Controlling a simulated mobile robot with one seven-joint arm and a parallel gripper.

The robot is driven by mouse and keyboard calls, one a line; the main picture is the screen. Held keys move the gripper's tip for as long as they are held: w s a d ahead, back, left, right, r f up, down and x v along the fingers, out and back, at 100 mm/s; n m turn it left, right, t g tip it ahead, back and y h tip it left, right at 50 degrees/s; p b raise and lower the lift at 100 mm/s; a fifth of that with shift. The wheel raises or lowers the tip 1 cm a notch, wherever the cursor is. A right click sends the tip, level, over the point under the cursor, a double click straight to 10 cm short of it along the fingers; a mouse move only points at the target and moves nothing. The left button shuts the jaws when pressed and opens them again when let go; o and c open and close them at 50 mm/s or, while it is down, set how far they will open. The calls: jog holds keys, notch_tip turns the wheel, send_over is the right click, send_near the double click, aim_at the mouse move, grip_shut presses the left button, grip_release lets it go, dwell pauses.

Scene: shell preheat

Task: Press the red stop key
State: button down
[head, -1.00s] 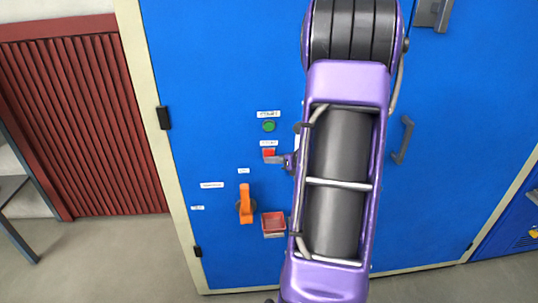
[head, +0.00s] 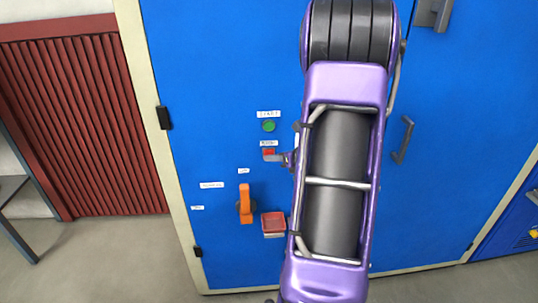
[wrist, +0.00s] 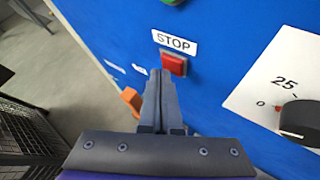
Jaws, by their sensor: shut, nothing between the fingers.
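The red stop key (wrist: 174,65) is a small square button on the blue cabinet front, just under a white label reading STOP (wrist: 174,42). In the head view the red key (head: 268,152) shows above the gripper tip. My gripper (wrist: 159,76) is shut and empty. In the wrist view its fingertips appear just left of and below the key. In the head view my gripper (head: 275,158) is at the key's lower edge. I cannot tell whether the fingertips touch the key.
A green button (head: 269,126) sits above the red key. An orange handle (head: 245,204) and a small red tray (head: 273,223) are lower on the cabinet. A dial (wrist: 300,120) on a white plate is right of the key. My arm hides part of the cabinet.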

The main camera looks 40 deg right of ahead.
jog(key=shift+w+d, duration=0.2)
jog(key=shift+w, duration=0.15)
dwell(0.6)
jog(key=shift+s+a, duration=0.4)
jog(key=shift+s, duration=0.3)
jog(key=shift+s+b, duration=0.1)
jog(key=shift+b, duration=0.2)
jog(key=s+a, duration=0.1)
jog(key=s, duration=0.1)
jog(key=s+a, duration=0.1)
jog(key=s, duration=0.1)
jog(key=shift+a+b, duration=0.35)
jog(key=shift+b, duration=0.05)
dwell(0.4)
